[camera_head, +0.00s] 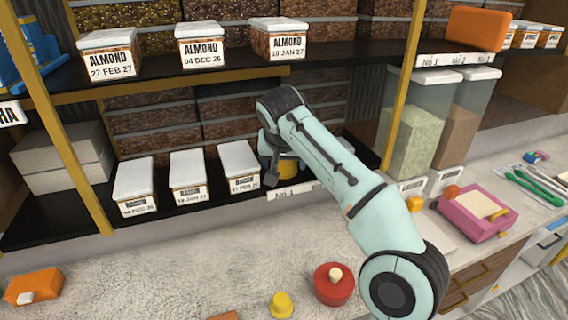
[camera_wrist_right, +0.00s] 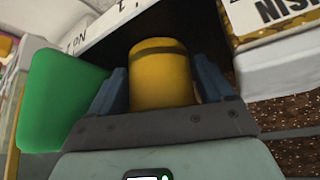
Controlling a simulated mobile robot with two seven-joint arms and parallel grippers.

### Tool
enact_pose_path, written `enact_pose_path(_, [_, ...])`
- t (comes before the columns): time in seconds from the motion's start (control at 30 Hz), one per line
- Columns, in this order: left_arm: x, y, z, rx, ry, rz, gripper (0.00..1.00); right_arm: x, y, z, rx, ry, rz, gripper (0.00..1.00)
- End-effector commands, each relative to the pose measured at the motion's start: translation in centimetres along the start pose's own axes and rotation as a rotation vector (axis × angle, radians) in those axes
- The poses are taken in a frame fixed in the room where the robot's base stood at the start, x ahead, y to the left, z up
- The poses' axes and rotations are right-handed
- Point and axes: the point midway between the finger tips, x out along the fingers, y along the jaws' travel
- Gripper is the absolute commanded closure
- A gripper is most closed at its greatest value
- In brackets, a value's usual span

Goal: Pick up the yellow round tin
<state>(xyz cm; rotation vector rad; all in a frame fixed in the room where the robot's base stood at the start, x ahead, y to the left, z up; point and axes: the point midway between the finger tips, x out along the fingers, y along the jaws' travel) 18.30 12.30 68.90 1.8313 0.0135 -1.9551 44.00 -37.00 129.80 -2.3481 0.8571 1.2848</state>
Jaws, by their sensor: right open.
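The yellow round tin (camera_wrist_right: 160,75) stands between the two open fingers of my right gripper (camera_wrist_right: 162,88) in the right wrist view. It has a dark band near its top. In the head view a small part of the yellow tin (camera_head: 287,168) shows on the lower shelf, mostly hidden by my right arm. My right gripper (camera_head: 275,172) reaches into that shelf, right of the raisin boxes. I cannot tell whether the fingers touch the tin. My left gripper is not in view.
Raisin boxes (camera_head: 188,178) stand just left of my right gripper. Almond boxes (camera_head: 200,45) stand on the shelf above. A gold post (camera_head: 401,90) and clear bins (camera_head: 416,125) are to the right. A green object (camera_wrist_right: 60,100) is close beside the gripper in the wrist view.

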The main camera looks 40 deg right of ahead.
Motion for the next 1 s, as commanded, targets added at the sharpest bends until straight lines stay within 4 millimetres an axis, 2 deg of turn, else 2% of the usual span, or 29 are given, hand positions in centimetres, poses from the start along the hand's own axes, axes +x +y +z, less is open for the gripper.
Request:
enact_pose_path(0.2, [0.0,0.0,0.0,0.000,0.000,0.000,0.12,0.0,0.0,0.0,0.000,0.000,0.000,0.19])
enact_pose_path(0.37, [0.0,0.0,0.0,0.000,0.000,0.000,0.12,0.0,0.0,0.0,0.000,0.001,0.000,0.71])
enact_pose_path(0.4, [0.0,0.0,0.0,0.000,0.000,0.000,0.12,0.0,0.0,0.0,0.000,0.001,0.000,0.76])
enact_pose_path(0.77, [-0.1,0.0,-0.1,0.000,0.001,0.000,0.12,-0.3,-0.1,-0.1,0.000,0.003,-0.001,0.77])
enact_pose_path(0.8, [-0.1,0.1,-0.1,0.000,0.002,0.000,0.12,-0.5,-0.1,-0.1,0.000,0.003,-0.002,0.84])
enact_pose_path(0.83, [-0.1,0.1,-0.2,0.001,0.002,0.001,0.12,-0.6,-0.1,-0.2,0.000,0.003,-0.002,0.84])
enact_pose_path(0.9, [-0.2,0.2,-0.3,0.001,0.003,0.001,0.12,-1.2,-0.2,-0.3,0.000,0.003,-0.002,1.00])
enact_pose_path(1.0, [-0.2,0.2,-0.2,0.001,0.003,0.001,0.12,-1.7,-0.2,-0.8,0.000,0.004,-0.002,1.00])
